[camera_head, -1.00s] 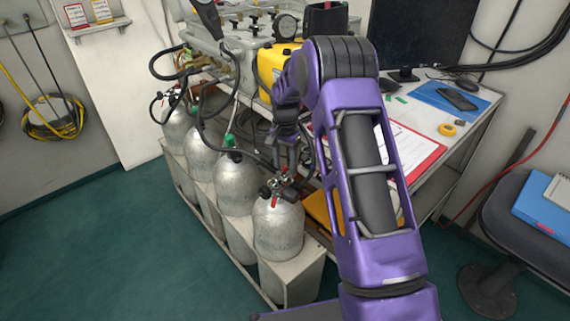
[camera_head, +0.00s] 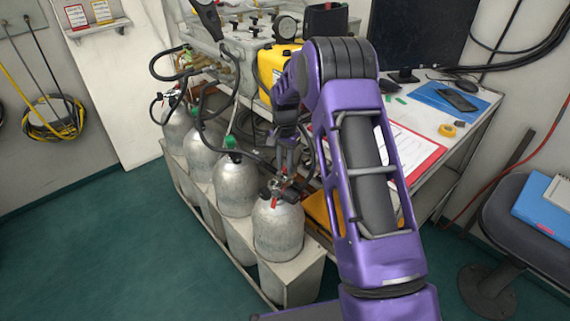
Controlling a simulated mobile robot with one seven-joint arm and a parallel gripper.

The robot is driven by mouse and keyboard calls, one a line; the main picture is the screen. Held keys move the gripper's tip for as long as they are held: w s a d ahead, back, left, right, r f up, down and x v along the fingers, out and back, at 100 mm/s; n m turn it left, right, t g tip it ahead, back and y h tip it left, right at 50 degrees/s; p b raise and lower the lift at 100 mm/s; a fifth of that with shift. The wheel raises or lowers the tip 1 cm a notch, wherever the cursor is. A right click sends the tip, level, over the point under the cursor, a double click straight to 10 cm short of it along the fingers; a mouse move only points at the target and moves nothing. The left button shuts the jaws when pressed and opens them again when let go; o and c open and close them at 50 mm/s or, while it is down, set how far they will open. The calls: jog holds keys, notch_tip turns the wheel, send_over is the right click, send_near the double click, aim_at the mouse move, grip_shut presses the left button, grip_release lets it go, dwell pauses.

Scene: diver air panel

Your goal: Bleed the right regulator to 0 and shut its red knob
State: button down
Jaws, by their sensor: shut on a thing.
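The right regulator (camera_head: 275,190) sits on top of the silver cylinder (camera_head: 278,230) at the near right end of the row. A small red part (camera_head: 274,203) hangs at its left front side. My gripper (camera_head: 284,178) reaches down from above and is shut on a part at the top of this regulator. The fingers and small fittings overlap, so I cannot tell exactly which part is held. The red knob and any gauge reading cannot be made out clearly.
More silver cylinders (camera_head: 236,188) stand in the rack (camera_head: 290,287) to the left and behind, with black hoses (camera_head: 205,112) looping above. A desk (camera_head: 470,128) with a clipboard (camera_head: 412,150) is right of my arm. A chair (camera_head: 520,225) stands far right. Green floor at left is free.

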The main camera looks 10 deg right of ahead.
aim_at(285, 168)
jog(key=n+p, duration=0.1)
jog(key=n, duration=0.4)
jog(key=shift+n, duration=0.3)
jog(key=n, duration=0.5)
jog(key=shift+p, duration=0.3)
jog(key=n, duration=0.5)
jog(key=shift+n+p, duration=0.7)
jog(key=shift+n, duration=2)
jog(key=c, duration=0.7)
grip_release()
notch_tip(285, 168, up, 18)
jog(key=p, duration=0.2)
jog(key=shift+f, duration=0.25)
